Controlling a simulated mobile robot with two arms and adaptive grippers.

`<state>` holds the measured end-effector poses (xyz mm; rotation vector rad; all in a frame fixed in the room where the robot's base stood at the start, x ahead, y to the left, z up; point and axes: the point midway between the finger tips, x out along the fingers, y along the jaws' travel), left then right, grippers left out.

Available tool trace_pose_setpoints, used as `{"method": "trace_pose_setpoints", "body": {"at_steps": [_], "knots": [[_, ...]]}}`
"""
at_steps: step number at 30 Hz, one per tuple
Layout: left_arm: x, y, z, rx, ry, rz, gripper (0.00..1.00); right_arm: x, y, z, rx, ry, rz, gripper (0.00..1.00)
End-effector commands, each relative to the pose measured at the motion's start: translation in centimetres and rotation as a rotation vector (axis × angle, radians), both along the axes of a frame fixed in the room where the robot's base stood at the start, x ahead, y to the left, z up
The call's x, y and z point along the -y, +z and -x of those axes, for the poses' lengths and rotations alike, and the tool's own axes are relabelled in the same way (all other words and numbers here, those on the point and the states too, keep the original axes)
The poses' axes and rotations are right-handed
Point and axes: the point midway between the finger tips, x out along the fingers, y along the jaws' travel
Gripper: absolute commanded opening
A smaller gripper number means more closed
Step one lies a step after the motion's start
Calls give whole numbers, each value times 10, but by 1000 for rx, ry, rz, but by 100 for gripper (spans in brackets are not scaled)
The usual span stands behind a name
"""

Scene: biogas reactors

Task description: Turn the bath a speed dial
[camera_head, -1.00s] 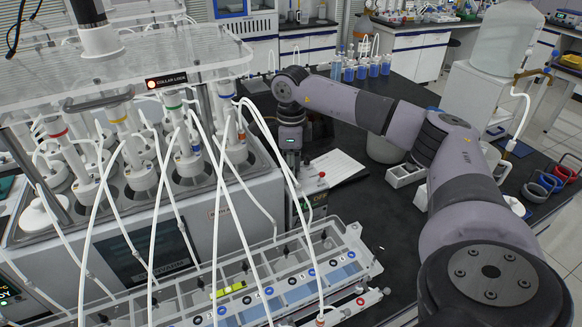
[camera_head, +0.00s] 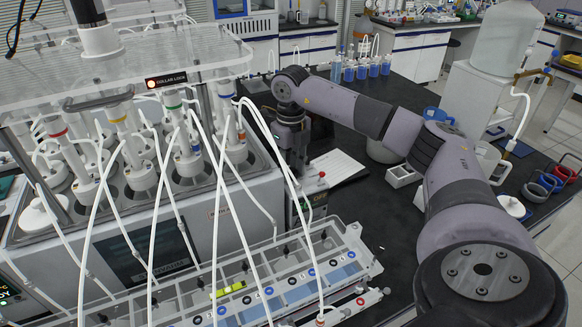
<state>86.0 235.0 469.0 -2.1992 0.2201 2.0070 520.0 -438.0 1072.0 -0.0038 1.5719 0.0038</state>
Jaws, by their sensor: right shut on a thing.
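The bath (camera_head: 215,215) is a large grey box on the left, with several reactor vessels set into its top. White tubes hang in front of it. My right gripper (camera_head: 298,168) reaches down at the bath's right end, beside a small control unit (camera_head: 305,203) with a red button on top and a lit green display. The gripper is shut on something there. The fingertips are small and partly behind white tubes. The speed dial itself cannot be made out; gripper and tubes cover that spot. My left gripper is not in view.
A clear rack (camera_head: 352,234) with blue-fronted compartments stands in front of the bath. Blue bottles (camera_head: 361,69) stand behind. A white tray (camera_head: 402,175) and mugs sit to the right on the black bench.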

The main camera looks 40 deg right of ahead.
Motion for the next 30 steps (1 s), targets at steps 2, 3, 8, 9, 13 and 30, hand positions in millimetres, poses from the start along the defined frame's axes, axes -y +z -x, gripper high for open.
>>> {"method": "trace_pose_setpoints", "body": {"at_steps": [2,3,8,9,13,30], "knots": [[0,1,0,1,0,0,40,1,2,-1,6,-74,1,0],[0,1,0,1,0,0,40,1,2,-1,6,-112,1,0],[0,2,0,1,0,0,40,1,2,-1,6,-264,0,0],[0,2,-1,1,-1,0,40,1,3,-1,7,-301,-1,0],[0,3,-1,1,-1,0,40,1,3,-2,8,-424,-1,0],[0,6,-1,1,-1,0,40,1,3,-2,8,-806,-1,0]]}}
